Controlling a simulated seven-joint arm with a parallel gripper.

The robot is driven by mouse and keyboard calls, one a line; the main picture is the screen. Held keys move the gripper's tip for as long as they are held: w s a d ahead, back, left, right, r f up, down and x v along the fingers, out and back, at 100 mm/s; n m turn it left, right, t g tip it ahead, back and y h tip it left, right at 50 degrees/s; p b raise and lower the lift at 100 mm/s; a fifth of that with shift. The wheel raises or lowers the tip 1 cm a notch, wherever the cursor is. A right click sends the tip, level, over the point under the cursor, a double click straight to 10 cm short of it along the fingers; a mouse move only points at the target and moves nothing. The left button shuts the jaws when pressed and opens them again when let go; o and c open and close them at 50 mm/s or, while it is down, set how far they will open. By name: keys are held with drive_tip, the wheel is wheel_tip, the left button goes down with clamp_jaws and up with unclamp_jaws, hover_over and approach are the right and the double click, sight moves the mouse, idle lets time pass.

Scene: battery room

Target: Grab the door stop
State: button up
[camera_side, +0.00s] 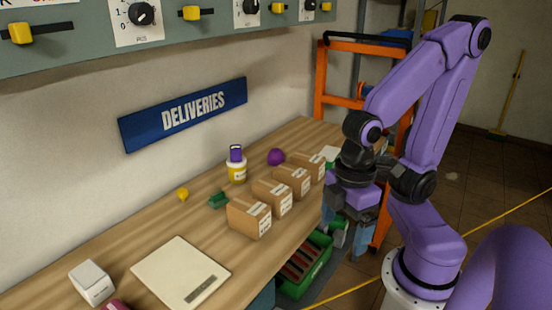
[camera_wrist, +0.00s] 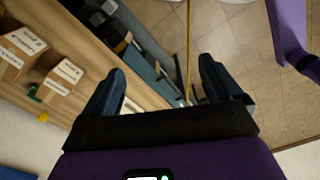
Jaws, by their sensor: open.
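No piece can be surely identified as the door stop. A small dark green block-like piece (camera_side: 218,200) lies on the wooden bench, left of the cardboard boxes; it also shows at the left of the wrist view (camera_wrist: 33,90). A rounded purple piece (camera_side: 276,157) sits behind the boxes. A small yellow piece (camera_side: 183,194) lies nearer the wall. My gripper (camera_side: 347,222) is open, beyond the bench's right edge and away from these pieces. In the wrist view, its fingers (camera_wrist: 162,70) are spread with nothing held between them.
Several cardboard boxes (camera_side: 248,218) stand in a row along the bench (camera_side: 130,225). A yellow-labelled tub (camera_side: 237,172) stands behind them. A flat scale (camera_side: 180,272) and a white box (camera_side: 92,282) are at the front. A green crate (camera_side: 318,268) is below the bench edge.

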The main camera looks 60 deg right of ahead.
drive_tip(key=shift+w, duration=0.1)
drive_tip(key=w+d+n+t+h, duration=0.1)
drive_tip(key=w+d+h, duration=0.15)
drive_tip(key=w, duration=0.65)
drive_tip(key=w+d+n+t+h, duration=0.15)
drive_tip(key=w+d, duration=0.25)
drive_tip(key=w, duration=0.5)
drive_tip(key=w+d+n+t+h, duration=0.1)
drive_tip(key=w+d+t+h, duration=0.15)
drive_tip(key=w, duration=0.65)
drive_tip(key=n+h, duration=0.6)
drive_tip(key=n, duration=0.1)
hover_over(275, 151)
drive_tip(key=s+a, duration=0.2)
drive_tip(key=a, duration=0.3)
wheel_tip(275, 151, down, 6)
drive_tip(key=shift+m, duration=0.25)
wheel_tip(275, 151, down, 7)
drive_tip(key=shift+s+a+r, duration=0.15)
drive_tip(key=shift+r, duration=0.05)
drive_tip(key=shift+d+f, duration=0.2)
drive_tip(key=shift+f, duration=0.1)
drive_tip(key=shift+x, duration=3.55)
drive_tip(key=shift+a, duration=0.1)
